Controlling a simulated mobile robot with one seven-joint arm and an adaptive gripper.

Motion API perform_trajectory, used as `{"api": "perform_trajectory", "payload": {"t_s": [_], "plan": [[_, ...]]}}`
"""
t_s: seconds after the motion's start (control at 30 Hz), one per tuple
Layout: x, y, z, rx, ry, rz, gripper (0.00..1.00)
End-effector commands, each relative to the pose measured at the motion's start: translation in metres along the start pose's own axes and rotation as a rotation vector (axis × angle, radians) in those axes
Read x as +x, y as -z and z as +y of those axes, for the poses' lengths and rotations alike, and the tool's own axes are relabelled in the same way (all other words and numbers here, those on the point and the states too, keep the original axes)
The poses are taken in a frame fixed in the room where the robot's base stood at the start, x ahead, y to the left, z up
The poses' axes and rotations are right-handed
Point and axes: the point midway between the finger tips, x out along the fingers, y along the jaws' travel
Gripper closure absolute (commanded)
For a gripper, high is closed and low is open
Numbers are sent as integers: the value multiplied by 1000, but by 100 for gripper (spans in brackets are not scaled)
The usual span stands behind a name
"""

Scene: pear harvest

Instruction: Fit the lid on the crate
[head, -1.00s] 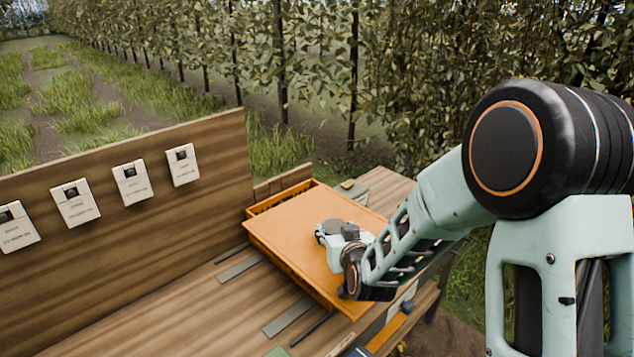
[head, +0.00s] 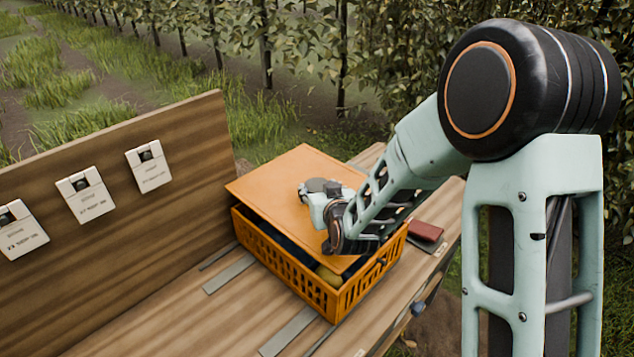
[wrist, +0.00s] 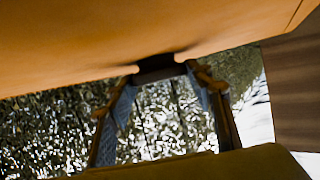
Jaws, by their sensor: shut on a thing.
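The orange slatted crate (head: 290,272) stands on the wooden bench in the head view. The flat orange lid (head: 275,175) is over it, tilted and out of line with the rim, lying toward the back. A gap along the near side shows the dark inside and a yellowish fruit (head: 328,275). My gripper (head: 320,205) is at the lid's top, right of its middle; its fingertips are hard to make out there. In the wrist view my gripper (wrist: 158,68) is closed on a dark part at the lid; the lid (wrist: 120,30) fills the top.
A wooden back board with white labelled cards (head: 85,194) stands along the left. Flat grey strips (head: 229,273) lie on the bench beside the crate. A dark red box (head: 426,231) sits to the crate's right. The near left bench is mostly clear.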

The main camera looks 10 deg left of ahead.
Motion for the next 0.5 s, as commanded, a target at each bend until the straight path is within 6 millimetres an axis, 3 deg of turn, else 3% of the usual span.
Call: {"api": "perform_trajectory", "payload": {"t_s": [0.5], "plan": [[16,-38,0,0,0,1,86]]}}
